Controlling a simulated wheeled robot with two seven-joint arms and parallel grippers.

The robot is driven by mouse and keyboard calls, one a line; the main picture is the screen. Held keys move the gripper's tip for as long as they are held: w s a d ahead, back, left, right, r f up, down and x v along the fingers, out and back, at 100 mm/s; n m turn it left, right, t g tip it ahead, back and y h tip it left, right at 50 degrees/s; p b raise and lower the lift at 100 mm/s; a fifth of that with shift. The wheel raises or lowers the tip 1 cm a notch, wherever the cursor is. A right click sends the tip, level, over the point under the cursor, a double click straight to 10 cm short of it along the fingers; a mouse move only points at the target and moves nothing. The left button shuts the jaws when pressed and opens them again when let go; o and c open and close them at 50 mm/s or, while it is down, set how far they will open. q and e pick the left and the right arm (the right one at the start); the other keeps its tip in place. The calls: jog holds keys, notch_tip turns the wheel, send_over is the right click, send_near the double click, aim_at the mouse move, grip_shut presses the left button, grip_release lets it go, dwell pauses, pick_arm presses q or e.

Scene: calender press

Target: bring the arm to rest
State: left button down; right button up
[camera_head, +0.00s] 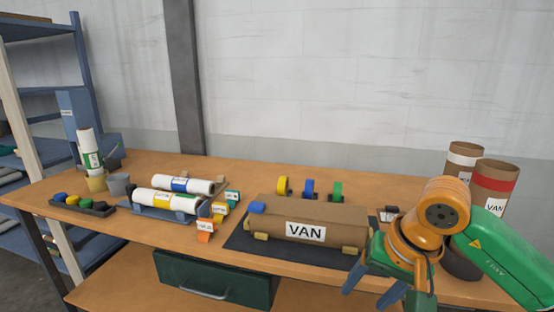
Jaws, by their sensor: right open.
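My right arm comes in from the right edge, with a green link and an orange wrist. Its gripper (370,296) points down in front of the workbench's front edge, at the right end of the dark mat. Its blue-grey fingers are apart and nothing shows between them. A brown box-like bundle (335,217) marked VAN lies on the dark mat (247,243), just left of the gripper and apart from the fingers as far as I can tell. My left gripper is not in view.
Two brown tubes (496,172) stand behind my right wrist. White rolls (166,196) lie on a rack at the left-middle of the workbench (330,180). Yellow, blue and green tape rolls (309,187) stand behind the bundle. A dark tray (84,208) sits at the left. Blue shelving (75,60) stands far left.

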jog(key=a+f+m+g+y, duration=0.2)
jog(key=a+m+y, duration=1)
jog(key=a, duration=0.3)
jog(key=w+d+f+m+t+p, duration=0.15)
jog(key=w+f+m+t, duration=0.3)
jog(key=m, duration=0.65)
jog(key=w+d+f+m+t, duration=0.2)
jog(key=w+f+m+t, duration=0.3)
jog(key=m, duration=0.5)
jog(key=s+d+f+m+t+h, duration=0.25)
jog(key=d+f+m+h, duration=0.4)
jog(key=f+m, duration=0.65)
jog(key=s+d+f+m+g+h, duration=0.35)
jog(key=s+f+m, duration=0.25)
jog(key=s+f, duration=0.35)
jog(key=s+d+f+m+g+h, duration=0.2)
jog(key=s+d+f+m+h, duration=0.15)
jog(key=s+f+m, duration=0.5)
jog(key=s+d+f+m+g, duration=0.1)
jog(key=s+f+m+g, duration=0.1)
jog(key=s, duration=0.9)
jog(key=s+f+m+g+p, duration=0.1)
jog(key=s+f+m+g, duration=0.2)
jog(key=s+f, duration=0.3)
jog(key=s+g, duration=0.1)
jog(key=s, duration=0.4)
jog(key=shift+s+d+f+h, duration=0.3)
jog(key=shift+d+h, duration=0.05)
jog(key=shift+d, duration=0.05)
